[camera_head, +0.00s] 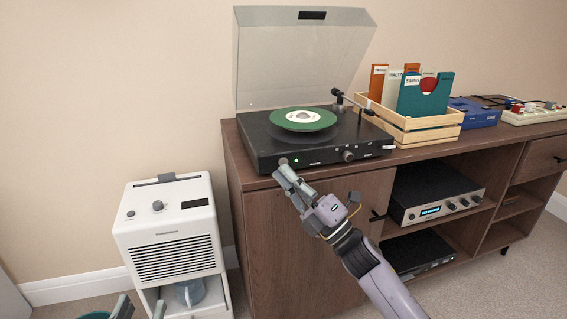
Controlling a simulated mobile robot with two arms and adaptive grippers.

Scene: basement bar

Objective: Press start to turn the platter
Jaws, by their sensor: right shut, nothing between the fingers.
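The black turntable (262,147) stands on the wooden cabinet with its clear lid (300,60) raised. A green record (285,122) with a pale label lies over the dark platter. The tonearm (338,98) is at the platter's right. A green light (296,161) glows on the front face near the left corner. My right gripper (283,168) is shut and empty, its tips at the round start button (283,161) beside that light; I cannot tell whether they touch it. My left gripper (140,309) is partly in view at the bottom left, its fingers apart.
A wooden crate (436,134) of record sleeves stands right of the turntable, with blue and white devices farther right. An amplifier (437,204) sits on the shelf below. A white appliance (170,225) with a mug (190,292) in its lower bay stands left of the cabinet.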

